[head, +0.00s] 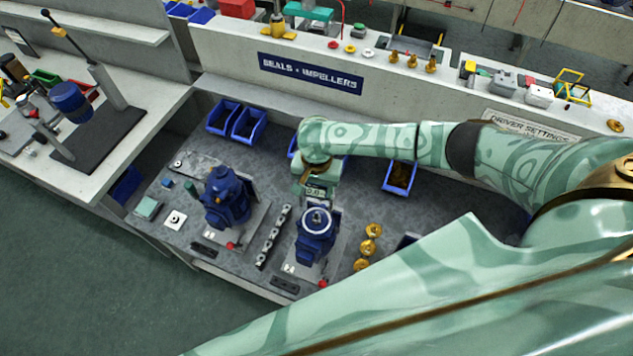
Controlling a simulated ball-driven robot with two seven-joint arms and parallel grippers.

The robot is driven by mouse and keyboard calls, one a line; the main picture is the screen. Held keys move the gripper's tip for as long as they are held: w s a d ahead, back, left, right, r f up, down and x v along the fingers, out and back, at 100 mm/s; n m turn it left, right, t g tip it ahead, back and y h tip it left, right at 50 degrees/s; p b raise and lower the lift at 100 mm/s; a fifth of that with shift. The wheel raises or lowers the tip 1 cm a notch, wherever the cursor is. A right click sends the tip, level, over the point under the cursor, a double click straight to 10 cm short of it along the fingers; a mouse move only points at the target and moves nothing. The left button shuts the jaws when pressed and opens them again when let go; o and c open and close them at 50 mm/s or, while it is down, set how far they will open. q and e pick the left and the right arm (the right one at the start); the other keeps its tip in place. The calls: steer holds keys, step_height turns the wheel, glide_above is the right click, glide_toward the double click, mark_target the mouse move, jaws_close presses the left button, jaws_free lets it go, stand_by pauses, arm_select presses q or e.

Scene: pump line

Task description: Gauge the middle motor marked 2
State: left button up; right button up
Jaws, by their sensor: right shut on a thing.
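A dark blue motor (314,246) stands upright on a grey plate in the middle of the bench, with a pale ring on top. A small white mark on its plate looks like a 2. My right gripper (315,184) is shut on a small gauge (320,192) with a lit display, just behind the motor's top. I cannot tell whether the gauge touches the motor. Another blue motor (226,198) stands to the left on its own plate. My left gripper is not in view.
Blue bins (249,126) stand along the back of the bench, some behind my right arm. A row of metal parts (272,238) lies between the motors. Brass impellers (367,247) lie right of the middle motor. My body hides the front right.

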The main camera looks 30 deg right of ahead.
steer(key=shift+f+b, duration=2.15)
steer(key=shift+b, duration=0.95)
steer(key=shift+f, duration=0.35)
steer(key=shift+f+b, duration=0.75)
steer(key=shift+f, duration=1.35)
steer(key=shift+a+p, duration=0.1)
steer(key=shift+p, duration=0.55)
steer(key=shift+f, duration=0.2)
steer(key=o, duration=2.1)
steer(key=shift+c, duration=0.2)
